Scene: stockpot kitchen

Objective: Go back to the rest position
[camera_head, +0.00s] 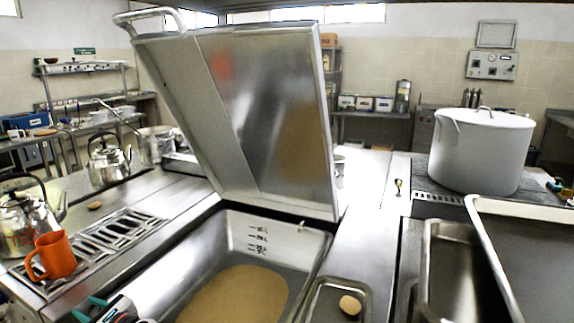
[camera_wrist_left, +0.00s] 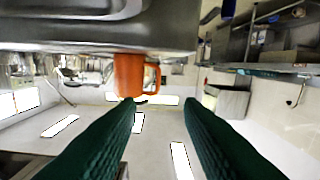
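My left gripper (camera_head: 88,308) is at the bottom left of the head view, with two teal fingertips spread apart. In the left wrist view the green fingers (camera_wrist_left: 158,105) are also wide apart, with nothing held between them. An orange mug (camera_head: 57,254) stands upright on the slotted drain grate at the left, beyond and apart from the fingertips. The mug (camera_wrist_left: 130,75) also shows in the left wrist view, which is turned upside down. My right gripper does not show in either view.
A large pan (camera_head: 232,290) with a tan layer inside has its metal lid (camera_head: 262,110) raised. Steel kettles (camera_head: 108,160) stand at the left. A white stockpot (camera_head: 482,150) is at the right. A small tray (camera_head: 322,298) holds a pale round item near the front.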

